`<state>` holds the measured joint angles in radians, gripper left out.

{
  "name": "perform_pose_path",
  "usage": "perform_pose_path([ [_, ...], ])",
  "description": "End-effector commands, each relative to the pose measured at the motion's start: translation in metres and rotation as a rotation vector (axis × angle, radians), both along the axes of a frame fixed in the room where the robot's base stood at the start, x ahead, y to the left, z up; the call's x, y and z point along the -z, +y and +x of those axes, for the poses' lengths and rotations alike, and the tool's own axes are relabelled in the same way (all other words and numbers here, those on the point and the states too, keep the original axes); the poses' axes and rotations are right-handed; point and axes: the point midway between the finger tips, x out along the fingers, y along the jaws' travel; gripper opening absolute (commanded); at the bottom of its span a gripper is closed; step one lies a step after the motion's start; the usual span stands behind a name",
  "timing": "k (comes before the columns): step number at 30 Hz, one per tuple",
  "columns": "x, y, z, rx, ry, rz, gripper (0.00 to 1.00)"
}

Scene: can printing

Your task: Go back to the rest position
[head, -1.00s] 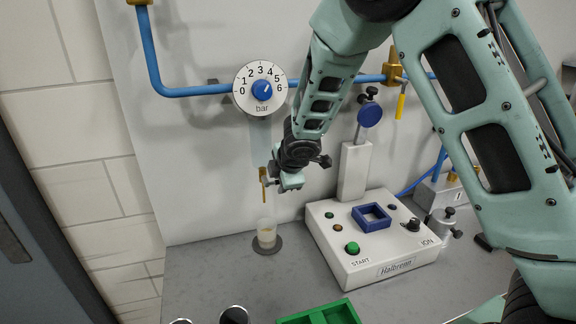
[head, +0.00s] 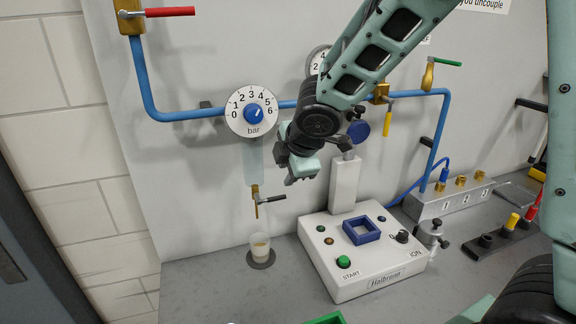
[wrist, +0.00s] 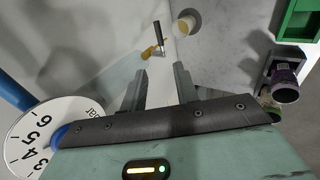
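My gripper (head: 296,170) is in front of the back panel, above and right of the small brass tap (head: 256,200). In the wrist view my gripper (wrist: 160,88) has its two fingers apart with nothing between them. The brass tap (wrist: 152,50) with its dark lever shows beyond the fingertips, clear of them. A clear cup (head: 260,247) with some yellowish liquid stands under the tap on a dark round pad. The cup also shows in the wrist view (wrist: 184,28).
The white printer (head: 350,270) with a START button stands right of the cup. A pressure dial (head: 252,108) and blue pipes (head: 180,114) are on the panel. A green tray (wrist: 298,22) and a purple can (wrist: 285,82) show in the wrist view.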

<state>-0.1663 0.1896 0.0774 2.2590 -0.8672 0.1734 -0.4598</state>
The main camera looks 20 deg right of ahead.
Motion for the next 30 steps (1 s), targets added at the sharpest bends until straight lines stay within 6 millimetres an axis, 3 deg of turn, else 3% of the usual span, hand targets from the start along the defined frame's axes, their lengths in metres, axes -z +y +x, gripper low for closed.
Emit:
perform_pose_path([
  [13,0.001,0.001,-0.001,0.002,0.001,0.002,0.30],
  [17,0.019,0.013,-0.019,0.060,0.032,0.041,0.30],
  [20,0.049,0.033,-0.056,0.179,0.105,0.113,0.30],
  [24,0.098,0.065,-0.135,0.400,0.263,0.213,0.30],
  [30,0.146,0.089,-0.237,0.664,0.473,0.274,0.30],
])
